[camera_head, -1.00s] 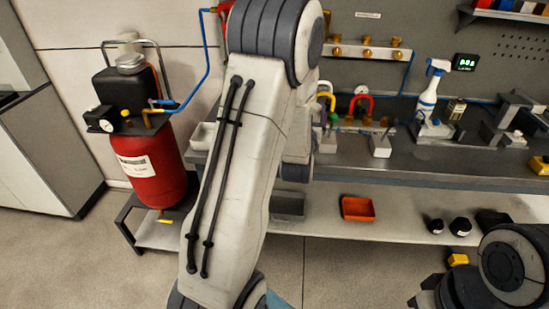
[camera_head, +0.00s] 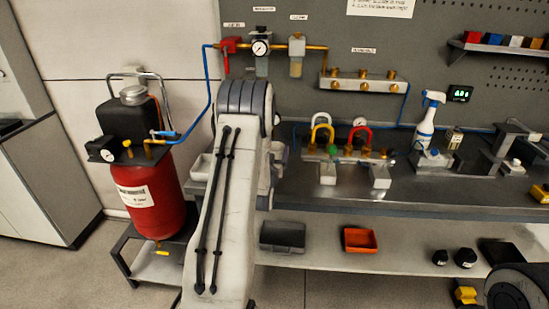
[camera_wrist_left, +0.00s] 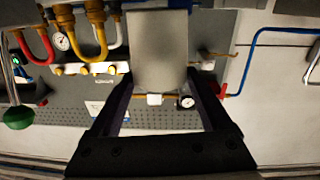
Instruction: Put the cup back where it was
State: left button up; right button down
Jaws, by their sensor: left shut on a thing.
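A plain grey, straight-sided thing, which I take to be the cup (camera_wrist_left: 158,45), is between the two dark fingers of my left gripper (camera_wrist_left: 160,78) in the left wrist view. The gripper is shut on it. Its far end and what is in it are hidden. In the head view my left arm stands upright in front of the left end of the bench, and it hides most of the gripper and the held thing. My right gripper is not in view; only a dark part of my right arm shows at the lower right.
The bench (camera_head: 450,197) carries a stand with coloured hooks (camera_head: 345,152), small pale containers (camera_head: 380,176) and a spray bottle (camera_head: 427,120). A red tank (camera_head: 152,200) stands left. An orange tray (camera_head: 360,241) and a grey tray (camera_head: 283,237) are on the lower shelf.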

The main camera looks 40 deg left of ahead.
pick_arm(q)
notch_tip(320, 180, down, 3)
jog(key=shift+f, duration=0.1)
